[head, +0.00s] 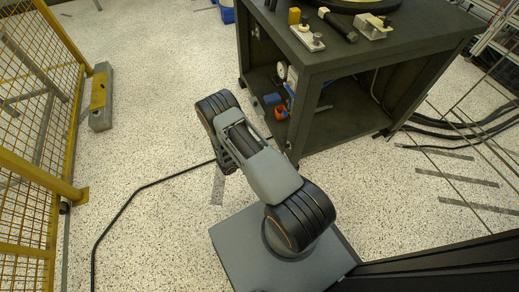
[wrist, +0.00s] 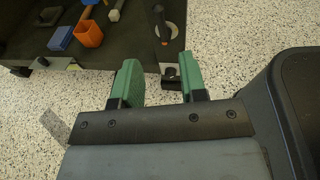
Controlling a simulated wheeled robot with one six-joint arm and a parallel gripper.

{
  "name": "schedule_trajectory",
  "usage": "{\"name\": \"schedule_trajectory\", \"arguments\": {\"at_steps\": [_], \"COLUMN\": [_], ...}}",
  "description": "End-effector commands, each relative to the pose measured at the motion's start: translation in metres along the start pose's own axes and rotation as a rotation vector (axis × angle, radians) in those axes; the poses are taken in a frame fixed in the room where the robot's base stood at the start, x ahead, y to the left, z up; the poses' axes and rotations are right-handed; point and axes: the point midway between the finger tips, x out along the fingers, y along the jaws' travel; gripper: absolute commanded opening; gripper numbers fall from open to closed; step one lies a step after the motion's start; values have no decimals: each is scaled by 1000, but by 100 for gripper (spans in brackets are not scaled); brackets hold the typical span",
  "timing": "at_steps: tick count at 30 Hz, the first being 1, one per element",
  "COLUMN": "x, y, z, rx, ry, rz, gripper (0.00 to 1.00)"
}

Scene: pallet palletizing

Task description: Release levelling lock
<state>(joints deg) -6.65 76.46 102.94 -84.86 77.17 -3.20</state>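My gripper (wrist: 158,72) shows in the wrist view with two green fingers spread apart and nothing between them. It is hidden behind my arm in the head view. A dark lever-like part (wrist: 164,25) with an orange ring stands just beyond the fingertips, on a dark plate at the cabinet's edge. The right finger's tip is close to the plate's small dark knob (wrist: 168,72); I cannot tell whether they touch. I cannot tell for sure which part is the levelling lock. The dark cabinet (head: 330,72) stands beyond my arm in the head view.
An orange cup (wrist: 89,33) and blue block (wrist: 60,38) lie on the cabinet's lower shelf. Metal fixtures (head: 308,38) sit on its top. Yellow fencing (head: 72,45) is at left, black cables (head: 470,130) at right.

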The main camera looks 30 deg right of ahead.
Motion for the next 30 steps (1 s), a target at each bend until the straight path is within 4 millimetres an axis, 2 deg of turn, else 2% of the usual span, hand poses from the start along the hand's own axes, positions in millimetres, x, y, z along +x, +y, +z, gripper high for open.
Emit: {"name": "schedule_trajectory", "arguments": {"at_steps": [3,7,26,29,30], "x": [-14,-22,-24,-27,-30], "y": [1,0,0,1,2], "z": [1,0,0,11,21], "rx": [-1,-1,0,16,33], "ry": [0,0,0,7,14], "rz": [3,1,0,-11,-22], "gripper": [39,39,39,39,39]}}
